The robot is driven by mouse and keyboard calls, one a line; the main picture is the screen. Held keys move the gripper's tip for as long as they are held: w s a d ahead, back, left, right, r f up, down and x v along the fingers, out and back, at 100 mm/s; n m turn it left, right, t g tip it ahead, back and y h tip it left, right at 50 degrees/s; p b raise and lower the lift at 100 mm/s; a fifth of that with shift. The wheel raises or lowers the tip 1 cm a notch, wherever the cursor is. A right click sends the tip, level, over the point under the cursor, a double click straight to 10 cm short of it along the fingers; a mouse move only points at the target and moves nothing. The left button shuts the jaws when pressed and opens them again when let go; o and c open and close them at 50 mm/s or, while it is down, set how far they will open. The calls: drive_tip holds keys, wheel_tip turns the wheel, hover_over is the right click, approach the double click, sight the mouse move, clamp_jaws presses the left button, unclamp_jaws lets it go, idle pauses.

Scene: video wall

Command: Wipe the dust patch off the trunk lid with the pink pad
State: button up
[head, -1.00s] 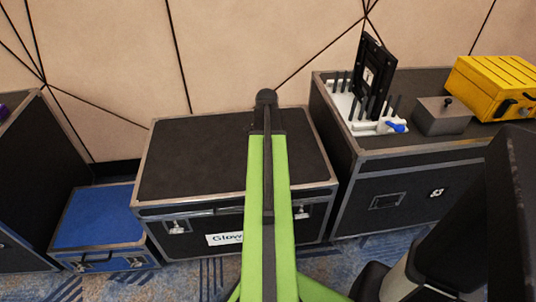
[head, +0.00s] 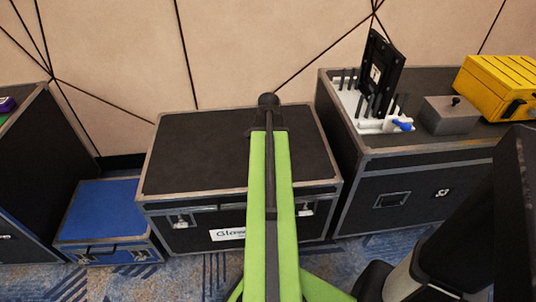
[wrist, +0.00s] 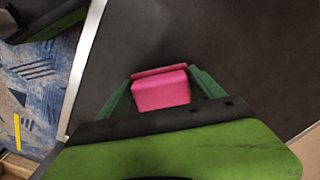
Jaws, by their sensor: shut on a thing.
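The pink pad (wrist: 161,91) is held between the green fingers of my gripper (wrist: 163,86), seen in the wrist view. The trunk is a black case with metal edging; its lid (head: 195,155) lies flat and shut at the middle of the head view. The dark lid (wrist: 225,40) also fills most of the wrist view, under the pad. I cannot tell whether the pad touches it. My arm crosses the lid in the head view and hides my gripper, the pad and part of the lid. I cannot make out a dust patch in either view.
A taller black case (head: 380,175) stands close on the right, carrying a white rack (head: 372,124), a grey box (head: 449,115) and a yellow case (head: 500,85). A low blue case (head: 100,210) and a tall dark case (head: 45,180) stand left. A beige wall is behind.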

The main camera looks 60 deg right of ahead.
drive_tip(key=shift+w+a+f, duration=0.1)
drive_tip(key=shift+w+a, duration=0.55)
drive_tip(key=shift+w, duration=0.15)
drive_tip(key=shift+w+d, duration=0.7)
drive_tip(key=shift+d, duration=0.15)
drive_tip(key=shift+w+d, duration=0.65)
drive_tip(key=shift+d, duration=0.2)
wheel_tip(320, 180, up, 6)
drive_tip(key=p, duration=0.6)
drive_tip(key=shift+s, duration=0.1)
wheel_tip(320, 180, up, 3)
drive_tip(key=p, duration=0.3)
